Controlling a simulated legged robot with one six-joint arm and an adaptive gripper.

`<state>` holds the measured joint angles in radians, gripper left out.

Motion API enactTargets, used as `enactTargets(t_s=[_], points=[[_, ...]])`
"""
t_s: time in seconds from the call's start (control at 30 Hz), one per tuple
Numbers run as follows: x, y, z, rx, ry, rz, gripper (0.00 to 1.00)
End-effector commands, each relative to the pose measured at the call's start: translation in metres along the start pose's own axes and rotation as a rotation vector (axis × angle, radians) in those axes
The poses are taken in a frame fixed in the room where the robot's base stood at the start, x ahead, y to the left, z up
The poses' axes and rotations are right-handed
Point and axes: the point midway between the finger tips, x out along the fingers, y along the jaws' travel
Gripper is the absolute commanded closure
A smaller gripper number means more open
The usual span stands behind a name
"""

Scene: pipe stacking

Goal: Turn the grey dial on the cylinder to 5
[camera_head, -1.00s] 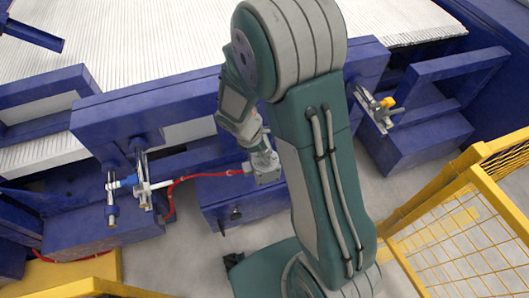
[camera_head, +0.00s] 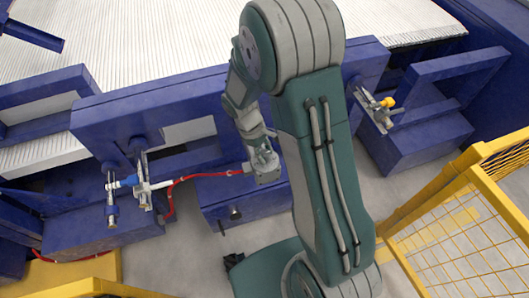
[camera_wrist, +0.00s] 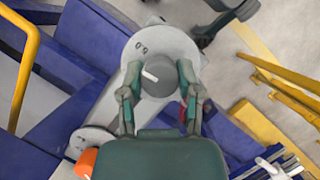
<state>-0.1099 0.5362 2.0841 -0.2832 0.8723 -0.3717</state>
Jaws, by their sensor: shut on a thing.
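The dark grey dial (camera_wrist: 158,78) sits on the light grey round face of the cylinder (camera_wrist: 184,48) in the wrist view. A white pointer mark on the dial points to the upper left. Number marks on the face show above and left of the dial, inverted and too small to read surely. My gripper (camera_wrist: 158,80) has one finger on each side of the dial and is shut on it. In the head view, my gripper (camera_head: 261,150) is at the small grey device at the end of the red hose, and the dial is hidden there.
The red hose (camera_head: 190,178) runs left to metal valve fittings (camera_head: 143,185) on the blue frame (camera_head: 100,120). A yellow mesh fence (camera_head: 470,215) stands at the right. An orange knob (camera_wrist: 87,161) shows at lower left in the wrist view.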

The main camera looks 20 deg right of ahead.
Motion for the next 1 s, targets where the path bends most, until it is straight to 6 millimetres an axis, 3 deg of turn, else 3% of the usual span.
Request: enactTargets(t_s=[0.4, 1.0], points=[[0.0008, 0.0000, -0.0005, 0.216, 0.001, -0.089, 1.00], [0.0008, -0.0004, -0.0003, 0.261, 0.000, -0.109, 1.00]])
